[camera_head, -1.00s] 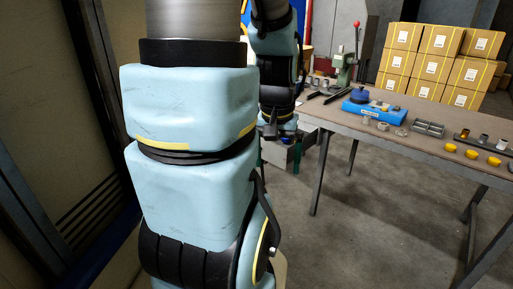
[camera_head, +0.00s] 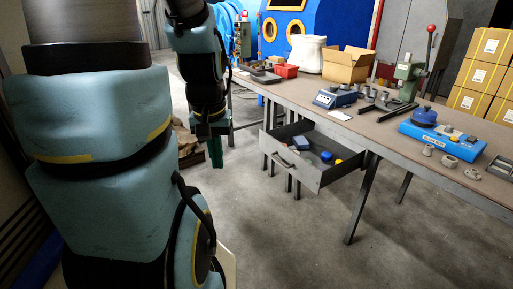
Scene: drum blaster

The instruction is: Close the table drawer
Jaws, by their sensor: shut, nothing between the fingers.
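The table drawer (camera_head: 287,166) is pulled out from under the long work table (camera_head: 290,92), with its front panel and handle facing the lower left. Inside it lie a blue box (camera_head: 300,143), a round blue item (camera_head: 326,156) and a small yellow item (camera_head: 338,162). My gripper (camera_head: 216,154) hangs pointing down, left of the drawer and apart from it in the picture. Its green fingers look together and hold nothing. The fingertips are small and partly dark here.
On the table stand a blue scale (camera_head: 335,97), a cardboard box (camera_head: 347,65), a green press (camera_head: 408,75) and a blue tray (camera_head: 440,140). Table legs (camera_head: 362,200) stand right of the drawer. The grey floor (camera_head: 280,240) in front of the drawer is clear.

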